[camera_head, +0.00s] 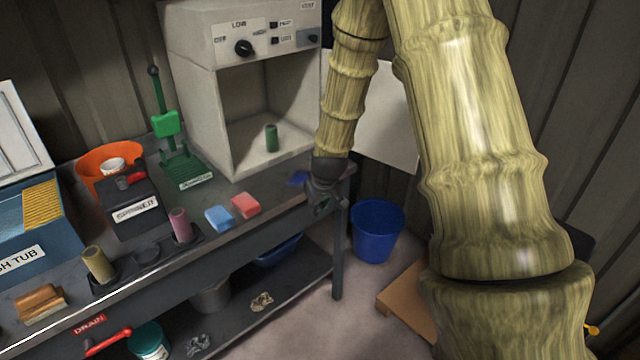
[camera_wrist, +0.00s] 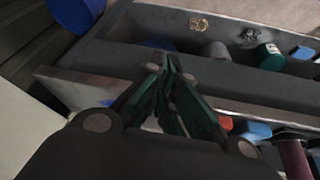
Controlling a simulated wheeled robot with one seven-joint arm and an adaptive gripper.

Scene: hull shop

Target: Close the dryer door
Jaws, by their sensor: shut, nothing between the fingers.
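The dryer (camera_head: 195,90) is a pale box at the back of the bench, with a control panel of knobs and labels on top. Its front is open, and a green cylinder (camera_head: 271,138) stands inside. The dryer door (camera_head: 385,118) is a pale flat panel swung out to the right, partly hidden behind my arm. A pale surface at the left edge of the wrist view may be the door. My gripper (camera_head: 322,207) is shut and empty, at the bench's front right corner, in front of and below the door's near side. Its closed fingers also show in the wrist view (camera_wrist: 170,75).
A blue bucket (camera_head: 377,232) stands on the floor right of the bench (camera_head: 255,225). A red block (camera_head: 245,205) and a blue block (camera_head: 219,218) lie left of my gripper. A green lever press (camera_head: 180,165) stands left of the dryer. A cardboard piece (camera_head: 402,303) lies on the floor.

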